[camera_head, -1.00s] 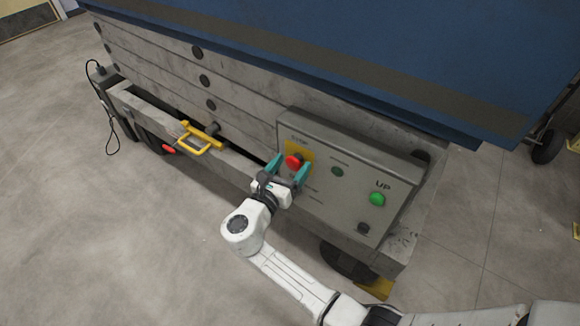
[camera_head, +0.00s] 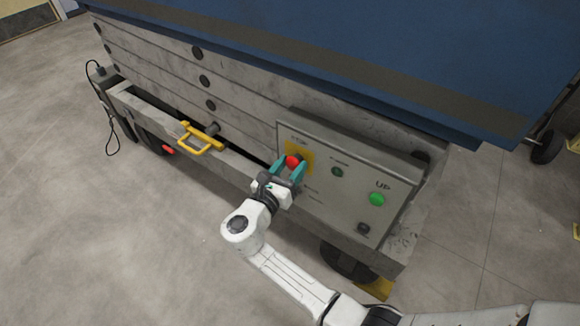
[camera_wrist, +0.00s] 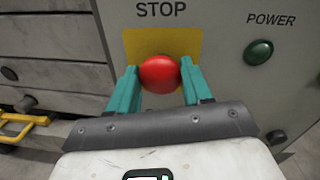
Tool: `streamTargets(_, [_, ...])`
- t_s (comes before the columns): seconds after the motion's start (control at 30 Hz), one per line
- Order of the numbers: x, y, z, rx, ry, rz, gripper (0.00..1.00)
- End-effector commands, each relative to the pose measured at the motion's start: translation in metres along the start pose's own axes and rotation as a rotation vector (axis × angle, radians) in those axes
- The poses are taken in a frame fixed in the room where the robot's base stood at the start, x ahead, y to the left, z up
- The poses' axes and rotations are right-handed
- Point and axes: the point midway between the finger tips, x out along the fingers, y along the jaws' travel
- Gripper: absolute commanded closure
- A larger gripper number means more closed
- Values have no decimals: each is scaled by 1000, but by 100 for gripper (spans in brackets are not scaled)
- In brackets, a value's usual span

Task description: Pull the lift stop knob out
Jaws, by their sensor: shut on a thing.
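The red lift stop knob (camera_wrist: 159,74) sits on a yellow plate (camera_wrist: 188,42) under the word STOP. It also shows in the head view (camera_head: 292,162), on the grey control panel (camera_head: 325,205) of the lift. My gripper (camera_head: 288,170) has its teal fingers on either side of the knob. In the wrist view, the fingers (camera_wrist: 158,82) press against the knob's left and right sides. The gripper is shut on it. Whether the knob is in or out is hard to tell, as its stem is hidden.
On the panel are a dark green POWER button (camera_wrist: 258,52), a bright green UP button (camera_head: 377,199) and a dark button (camera_head: 363,229). A yellow handle (camera_head: 197,138) sticks out at the left. The blue lift top (camera_head: 340,50) overhangs above. The floor in front is open.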

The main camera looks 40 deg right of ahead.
Motion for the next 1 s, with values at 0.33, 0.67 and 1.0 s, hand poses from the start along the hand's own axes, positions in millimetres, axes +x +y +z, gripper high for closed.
streamTargets(0.33, [-15, 2, 3, -1, 0, 6, 100])
streamTargets(0.67, [-18, 3, 0, 0, -2, 6, 47])
streamTargets(1.0, [-17, 2, 0, 0, -1, 3, 25])
